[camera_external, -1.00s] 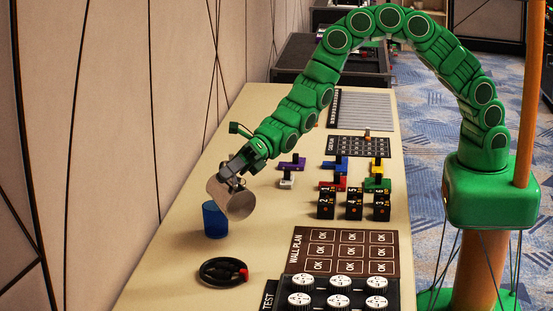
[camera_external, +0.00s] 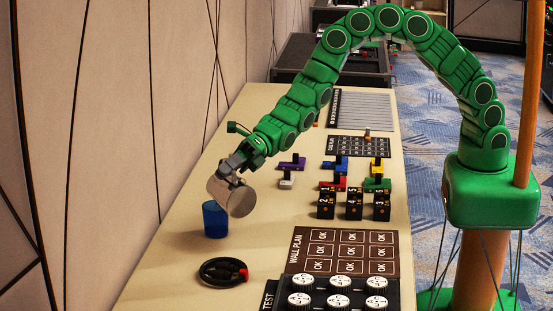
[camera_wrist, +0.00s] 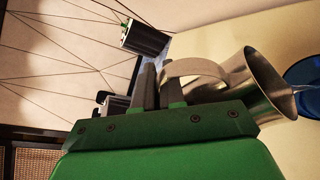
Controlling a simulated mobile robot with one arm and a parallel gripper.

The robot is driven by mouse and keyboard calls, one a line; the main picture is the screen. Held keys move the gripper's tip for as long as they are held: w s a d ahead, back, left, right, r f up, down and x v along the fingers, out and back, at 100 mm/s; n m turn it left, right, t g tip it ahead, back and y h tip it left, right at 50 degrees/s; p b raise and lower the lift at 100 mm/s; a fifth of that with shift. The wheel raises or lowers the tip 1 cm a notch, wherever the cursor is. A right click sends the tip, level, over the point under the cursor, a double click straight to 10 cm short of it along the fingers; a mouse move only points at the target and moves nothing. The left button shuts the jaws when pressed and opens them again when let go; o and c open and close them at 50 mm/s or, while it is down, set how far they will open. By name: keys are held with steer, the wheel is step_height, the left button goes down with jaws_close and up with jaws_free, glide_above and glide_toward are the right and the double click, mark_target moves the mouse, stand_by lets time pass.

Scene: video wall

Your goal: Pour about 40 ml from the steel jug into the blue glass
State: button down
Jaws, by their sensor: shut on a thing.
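The steel jug (camera_external: 219,190) is tilted well over beside and above the blue glass, its round base toward the camera in the external view. My gripper (camera_external: 232,170) is shut on its handle; the wrist view shows the grey fingers (camera_wrist: 160,88) at the handle and the jug (camera_wrist: 240,88) with its mouth toward the glass. The blue glass (camera_external: 215,222) stands upright on the table below the jug; only part of it (camera_wrist: 306,72) shows in the wrist view. A thin pale streak at the jug's lip looks like liquid running toward the glass. The level in the glass cannot be read.
A black ring-shaped object with a red part (camera_external: 223,272) lies in front of the glass. A wall plan board (camera_external: 300,240), a knob panel (camera_external: 338,293), black numbered blocks (camera_external: 354,205) and several coloured pieces (camera_external: 334,182) stand to the right. The table left of the glass is narrow.

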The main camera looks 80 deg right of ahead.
mark_target(236, 185)
steer(key=shift+w+d+r, duration=0.1)
steer(key=shift+r, duration=0.05)
stand_by(0.4)
steer(key=shift+s+a+f+n, duration=0.6)
steer(key=shift+s+f, duration=0.05)
steer(key=shift+s, duration=0.05)
steer(key=shift+s+a+n+h, duration=0.15)
steer(key=shift+s+n+h, duration=0.15)
steer(key=shift+n+h, duration=0.2)
steer(key=shift+s+a+f+n+h, duration=0.15)
steer(key=shift+s+a+n+h, duration=0.15)
steer(key=shift+s+n, duration=0.1)
steer(key=shift+a, duration=0.15)
